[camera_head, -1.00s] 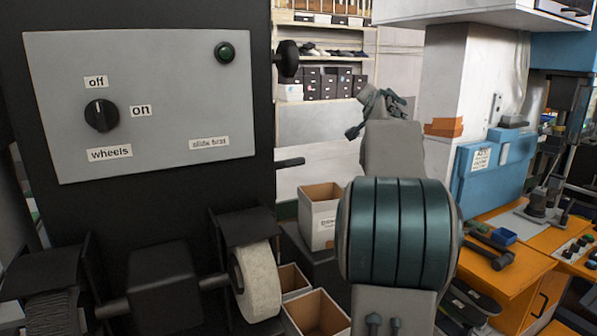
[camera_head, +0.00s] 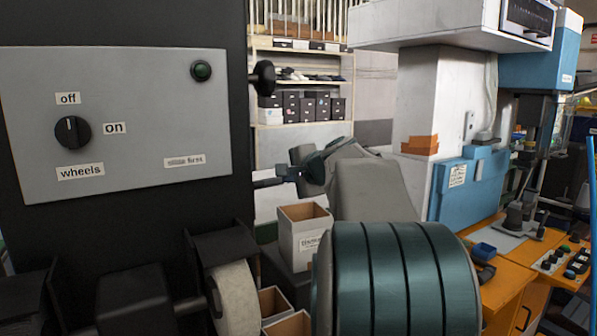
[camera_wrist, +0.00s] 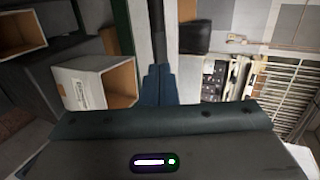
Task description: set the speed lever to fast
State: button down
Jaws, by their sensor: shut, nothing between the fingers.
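No part in view is labelled as the speed lever. A black round knob on a short stem (camera_head: 264,76) juts from the upper right side of the dark machine. Lower on that side a dark bar (camera_head: 264,183) sticks out towards my gripper. My gripper (camera_head: 286,174) is shut and empty at the bar's outer end, below the knob. In the wrist view its closed fingertips (camera_wrist: 158,72) line up with a dark bar (camera_wrist: 158,30); I cannot tell whether they touch.
An open box (camera_head: 302,240) stands below my gripper, also in the wrist view (camera_wrist: 85,88). Shelves (camera_head: 300,135) stand behind; an orange bench (camera_head: 505,285) is right.

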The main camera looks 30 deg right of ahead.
aim_at(272, 182)
jog(key=p+x, duration=0.1)
jog(key=x, duration=0.6)
jog(key=shift+d, duration=0.1)
